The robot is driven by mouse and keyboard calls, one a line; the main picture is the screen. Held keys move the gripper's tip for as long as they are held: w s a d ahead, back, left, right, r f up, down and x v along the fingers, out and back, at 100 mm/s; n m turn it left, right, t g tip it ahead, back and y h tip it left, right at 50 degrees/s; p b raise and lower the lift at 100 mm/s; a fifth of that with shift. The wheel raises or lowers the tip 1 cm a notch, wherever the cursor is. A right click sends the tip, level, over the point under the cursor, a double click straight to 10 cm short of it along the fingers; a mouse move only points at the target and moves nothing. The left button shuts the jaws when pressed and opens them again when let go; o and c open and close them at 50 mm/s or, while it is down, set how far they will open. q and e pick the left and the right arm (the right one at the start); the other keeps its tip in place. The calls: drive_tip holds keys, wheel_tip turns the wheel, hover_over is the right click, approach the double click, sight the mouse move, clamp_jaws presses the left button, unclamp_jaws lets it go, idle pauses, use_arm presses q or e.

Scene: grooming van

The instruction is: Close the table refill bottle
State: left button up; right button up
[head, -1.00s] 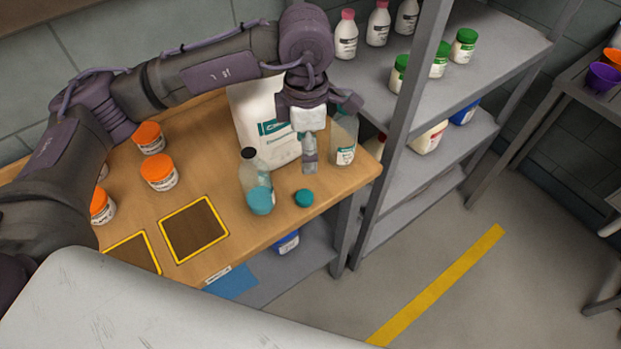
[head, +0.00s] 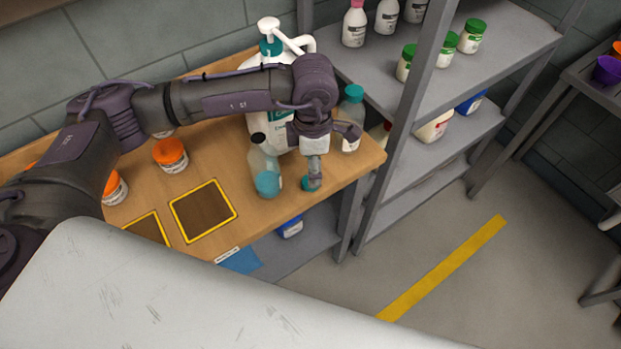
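A clear bottle (head: 262,165) with teal liquid low in it and a dark top stands near the table's front right. I cannot tell whether that dark top is a cap or an open neck. A loose teal cap (head: 307,185) lies on the table to its right, partly hidden by my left gripper (head: 313,182). The gripper points down at the cap, its fingertips touching or just over it; whether they grip it is unclear. Another clear bottle with a teal cap (head: 353,94) stands behind the gripper. My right gripper is not in view.
A large white pump jug (head: 267,75) stands behind the bottle. Orange-lidded jars (head: 170,155) and yellow-edged dark squares (head: 203,211) are at the left of the table (head: 205,150). A grey shelf (head: 480,65) with bottles and jars stands close on the right.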

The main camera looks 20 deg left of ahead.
use_arm(q)
drive_tip(key=shift+f, duration=0.1)
wheel_tip(320, 180, down, 4)
drive_tip(key=shift+s+a+f+p, duration=0.1)
drive_tip(key=shift+a+f+p, duration=0.1)
drive_tip(key=shift+p, duration=1.05)
drive_tip(key=shift+f, duration=0.3)
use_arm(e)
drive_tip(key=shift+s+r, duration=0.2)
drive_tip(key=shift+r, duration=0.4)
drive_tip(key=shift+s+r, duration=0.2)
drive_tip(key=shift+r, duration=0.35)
use_arm(q)
drive_tip(key=c, duration=0.8)
drive_tip(key=shift+r, duration=0.1)
